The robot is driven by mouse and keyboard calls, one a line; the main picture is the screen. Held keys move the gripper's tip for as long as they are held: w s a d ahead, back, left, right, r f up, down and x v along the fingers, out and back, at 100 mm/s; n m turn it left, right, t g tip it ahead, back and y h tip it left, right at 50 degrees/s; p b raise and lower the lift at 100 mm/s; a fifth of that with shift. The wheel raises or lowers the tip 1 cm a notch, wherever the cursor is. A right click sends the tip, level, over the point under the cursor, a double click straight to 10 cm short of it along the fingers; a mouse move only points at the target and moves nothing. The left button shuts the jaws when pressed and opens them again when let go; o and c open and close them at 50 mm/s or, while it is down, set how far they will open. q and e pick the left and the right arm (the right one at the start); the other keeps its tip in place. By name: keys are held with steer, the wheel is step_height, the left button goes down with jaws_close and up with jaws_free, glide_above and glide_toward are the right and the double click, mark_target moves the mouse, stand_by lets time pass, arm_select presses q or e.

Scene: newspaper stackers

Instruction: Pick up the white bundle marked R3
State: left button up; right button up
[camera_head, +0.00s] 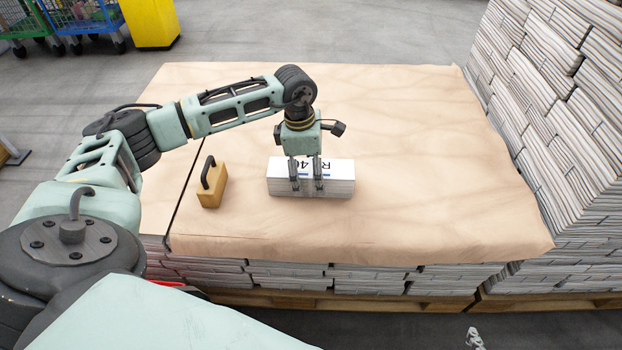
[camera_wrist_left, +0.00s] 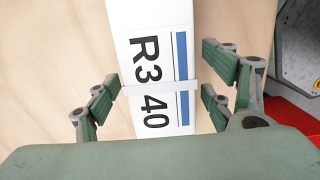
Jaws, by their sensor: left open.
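The white bundle marked R3 (camera_head: 340,178) lies on the brown paper cover (camera_head: 420,150) of the pallet stack. In the left wrist view the bundle (camera_wrist_left: 155,30) shows the print "R3 40", a blue bar and a pale strap across it. My left gripper (camera_head: 306,188) points down at the bundle, and its fingers hide part of it in the head view. In the left wrist view my left gripper (camera_wrist_left: 160,98) is open, with one finger on each side of the bundle and a visible gap to it. My right gripper is not in view.
A yellow-brown block with a dark handle (camera_head: 212,186) stands left of the bundle. A tall stack of newspaper bundles (camera_head: 560,110) rises at the right. A yellow bin (camera_head: 150,22) and a blue cart (camera_head: 85,20) stand at the back left. The cover's right half is clear.

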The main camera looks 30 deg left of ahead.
arm_select(q)
steer(key=shift+w+d+f, duration=0.1)
steer(key=shift+d+f, duration=0.05)
steer(key=shift+f, duration=0.7)
jaws_close()
steer(key=shift+w+r, duration=0.1)
steer(key=shift+r, duration=0.05)
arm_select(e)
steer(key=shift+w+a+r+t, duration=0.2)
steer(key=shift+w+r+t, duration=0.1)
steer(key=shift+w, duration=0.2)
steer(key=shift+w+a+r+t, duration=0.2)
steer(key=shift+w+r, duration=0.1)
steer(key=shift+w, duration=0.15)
